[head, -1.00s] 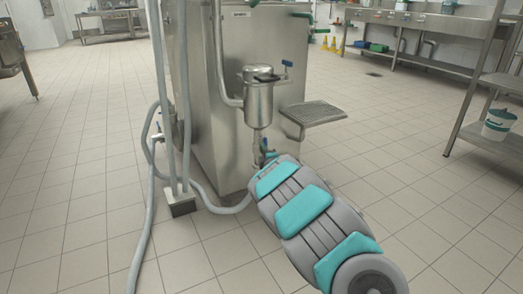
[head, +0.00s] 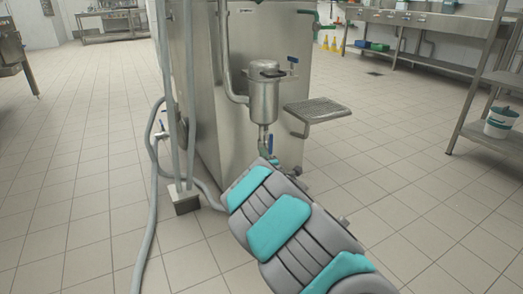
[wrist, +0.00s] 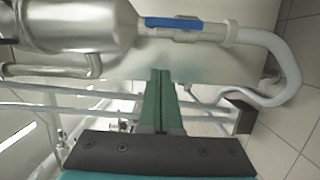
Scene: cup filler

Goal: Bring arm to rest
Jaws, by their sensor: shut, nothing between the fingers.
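My arm, grey with teal pads, reaches up from the lower right of the head view toward the machine; the gripper is hidden behind it there. In the wrist view my gripper (wrist: 160,75) shows two green fingers pressed together, shut and empty. The fingers point at the steel machine. A steel filter canister (wrist: 75,22) and a blue valve handle (wrist: 172,22) lie close by in the wrist view, apart from the fingers as far as I can tell.
The steel machine (head: 283,110) stands ahead, with its canister (head: 264,98) and a small grated step (head: 318,109) jutting out. A grey hose (head: 150,225) lies on the floor at left. A rack with a bucket (head: 500,123) stands at right. Tiled floor is free on both sides.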

